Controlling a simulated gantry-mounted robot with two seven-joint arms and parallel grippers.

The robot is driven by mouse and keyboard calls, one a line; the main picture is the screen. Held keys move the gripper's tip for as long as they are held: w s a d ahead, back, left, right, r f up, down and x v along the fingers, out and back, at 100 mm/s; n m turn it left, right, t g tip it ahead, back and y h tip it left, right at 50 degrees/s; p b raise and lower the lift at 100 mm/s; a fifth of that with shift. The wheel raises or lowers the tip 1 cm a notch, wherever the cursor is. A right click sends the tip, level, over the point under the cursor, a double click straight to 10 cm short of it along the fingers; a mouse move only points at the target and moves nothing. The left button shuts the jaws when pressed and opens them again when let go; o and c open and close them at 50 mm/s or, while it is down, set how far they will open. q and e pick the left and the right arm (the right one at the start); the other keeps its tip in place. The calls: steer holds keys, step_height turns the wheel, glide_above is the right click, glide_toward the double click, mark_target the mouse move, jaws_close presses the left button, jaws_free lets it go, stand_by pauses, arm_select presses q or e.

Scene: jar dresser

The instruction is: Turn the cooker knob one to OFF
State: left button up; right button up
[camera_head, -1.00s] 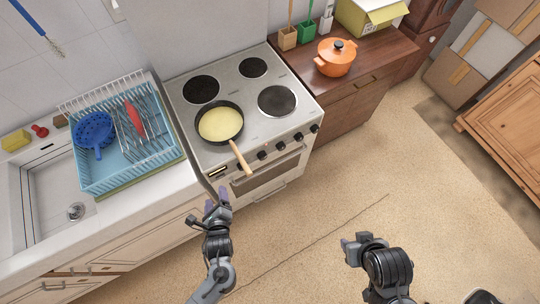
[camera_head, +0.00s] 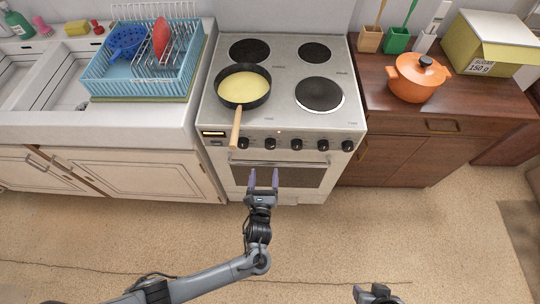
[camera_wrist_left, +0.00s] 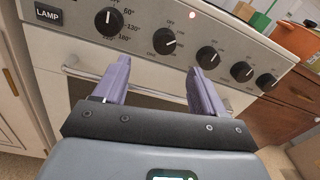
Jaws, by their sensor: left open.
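The cooker (camera_head: 290,110) has a row of several black knobs along its front panel. The leftmost knob (camera_head: 243,144), beside the pan handle, has temperature marks in the left wrist view (camera_wrist_left: 109,20). The second knob (camera_head: 270,143) has an OFF mark above it in the left wrist view (camera_wrist_left: 164,40). My left gripper (camera_head: 263,176) is open and empty, in front of the oven door below the knobs, touching none. Its fingers (camera_wrist_left: 158,72) point toward the panel around the second knob. My right gripper (camera_head: 376,291) is only partly visible at the bottom edge.
A pan (camera_head: 243,88) sits on the front left burner, its wooden handle (camera_head: 236,128) overhanging the panel. The oven handle (camera_head: 280,163) runs below the knobs. An orange pot (camera_head: 416,80) stands on the right counter, a dish rack (camera_head: 145,72) on the left. A red light (camera_wrist_left: 192,14) glows on the panel.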

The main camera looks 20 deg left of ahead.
mark_target(270, 147)
arm_select(q)
steer(key=b+x, duration=0.1)
steer(key=x, duration=0.2)
steer(key=b+x, duration=0.1)
steer(key=x, duration=0.2)
steer(key=d+b+x, duration=0.1)
steer(key=x, duration=0.2)
steer(key=shift+w, duration=0.45)
steer(key=shift+x, duration=0.85)
steer(key=shift+s, duration=0.1)
steer(key=shift+c, duration=0.5)
steer(key=c, duration=1)
